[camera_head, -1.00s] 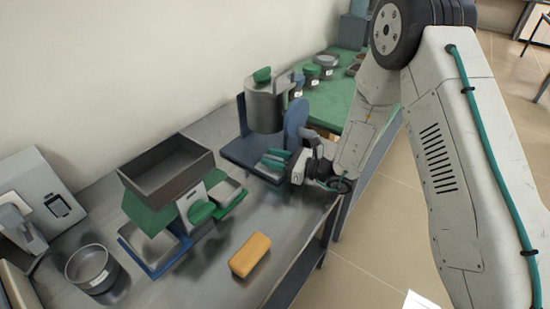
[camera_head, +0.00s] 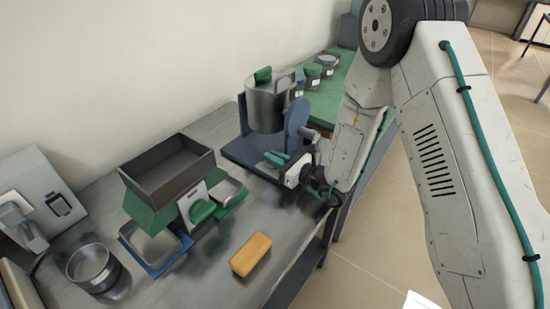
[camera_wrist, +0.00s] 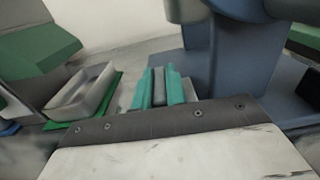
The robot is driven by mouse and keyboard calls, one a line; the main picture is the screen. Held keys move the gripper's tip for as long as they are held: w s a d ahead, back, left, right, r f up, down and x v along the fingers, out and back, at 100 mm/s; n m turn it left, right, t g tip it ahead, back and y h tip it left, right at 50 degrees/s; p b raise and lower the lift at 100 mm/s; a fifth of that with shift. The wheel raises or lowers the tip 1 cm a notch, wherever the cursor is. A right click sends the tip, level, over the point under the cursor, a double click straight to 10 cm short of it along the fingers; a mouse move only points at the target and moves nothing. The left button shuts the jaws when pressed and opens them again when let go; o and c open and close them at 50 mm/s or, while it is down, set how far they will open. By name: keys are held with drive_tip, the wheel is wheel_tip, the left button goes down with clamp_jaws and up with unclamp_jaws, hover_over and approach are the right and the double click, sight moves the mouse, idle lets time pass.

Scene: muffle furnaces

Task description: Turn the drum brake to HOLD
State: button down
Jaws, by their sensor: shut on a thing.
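The drum unit is a grey steel drum (camera_head: 265,108) on a blue stand (camera_head: 243,150), with a green knob (camera_head: 263,75) on top and a blue round disc (camera_head: 297,119) at its right side. My gripper (camera_head: 274,160) is low in front of the drum, above the blue base. In the wrist view my gripper (camera_wrist: 160,87) has its teal fingers closed around a narrow grey piece (camera_wrist: 159,86), which looks like the brake's lever. Most of that piece is hidden by the fingers. I cannot read any HOLD marking.
A dark open hopper (camera_head: 168,168) on a green body stands left of the drum. A steel pan (camera_head: 92,266) and a yellow-orange block (camera_head: 251,253) lie on the bench (camera_head: 205,275). A green mat (camera_head: 325,105) with several small pots is behind.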

drive_tip(key=c, duration=1.4)
unclamp_jaws()
drive_tip(key=shift+d, duration=0.1)
drive_tip(key=shift+c, duration=0.2)
drive_tip(key=v, duration=0.7)
drive_tip(key=shift+s+d, duration=0.25)
drive_tip(key=shift+d, duration=0.1)
